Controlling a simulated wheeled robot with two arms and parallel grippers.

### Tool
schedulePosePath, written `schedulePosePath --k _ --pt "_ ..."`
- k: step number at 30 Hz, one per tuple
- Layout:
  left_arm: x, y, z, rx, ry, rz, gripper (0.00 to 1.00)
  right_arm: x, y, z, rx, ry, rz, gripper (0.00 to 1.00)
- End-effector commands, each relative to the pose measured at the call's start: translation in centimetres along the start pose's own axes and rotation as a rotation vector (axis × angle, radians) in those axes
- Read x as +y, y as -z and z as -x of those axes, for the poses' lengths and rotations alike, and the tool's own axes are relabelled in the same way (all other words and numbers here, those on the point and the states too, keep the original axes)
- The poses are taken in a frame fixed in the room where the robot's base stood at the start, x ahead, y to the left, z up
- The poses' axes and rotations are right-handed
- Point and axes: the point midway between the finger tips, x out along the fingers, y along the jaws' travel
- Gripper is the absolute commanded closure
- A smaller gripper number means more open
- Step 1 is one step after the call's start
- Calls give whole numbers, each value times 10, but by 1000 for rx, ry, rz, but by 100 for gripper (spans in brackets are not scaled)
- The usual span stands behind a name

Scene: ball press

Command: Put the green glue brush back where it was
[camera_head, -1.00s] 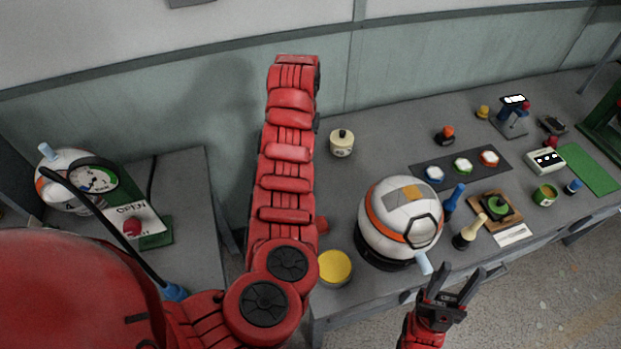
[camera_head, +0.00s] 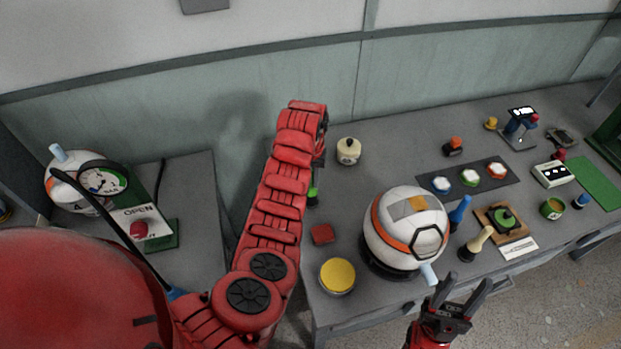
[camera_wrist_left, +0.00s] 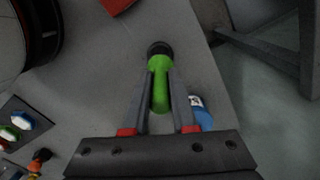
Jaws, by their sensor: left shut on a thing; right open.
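The green glue brush (camera_wrist_left: 159,88) is between the fingers of my left gripper (camera_wrist_left: 159,78) in the left wrist view, its dark end pointing away from the gripper. In the head view a green bit of the brush (camera_head: 313,194) shows just right of my left arm, over the table's left part; the arm hides most of the left gripper. I cannot tell whether the brush touches the table. A blue brush (camera_head: 460,213) and a cream brush (camera_head: 476,243) stand right of the ball. My right gripper (camera_head: 462,286) is open and empty by the front edge.
The white-orange ball (camera_head: 405,225) sits on a dark base. Near my left arm are a yellow-topped tin (camera_head: 337,275), a red block (camera_head: 322,234) and a cream pot (camera_head: 348,151). Colored pots on a dark mat (camera_head: 435,195) and a green pot (camera_head: 551,208) are further right.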

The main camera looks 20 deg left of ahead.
Motion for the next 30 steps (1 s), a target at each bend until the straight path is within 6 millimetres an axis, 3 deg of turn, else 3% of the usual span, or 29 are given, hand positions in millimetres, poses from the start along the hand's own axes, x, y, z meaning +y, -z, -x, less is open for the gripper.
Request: schedulePosePath --k 4,5,9,21,25,30 --pt "0 0 -2 0 0 0 100 0 0 2 0 0 0 50" --pt "0 0 -2 0 0 0 69 0 0 1 0 0 0 50" --pt "0 0 -1 0 0 0 45 0 0 1 0 0 0 50" --pt "0 1 5 4 0 0 45 0 -1 5 0 0 0 50" --pt "-1 2 23 6 0 2 45 -1 -3 17 0 0 0 50" --pt "2 1 64 2 1 -1 45 0 -1 4 0 0 0 50"
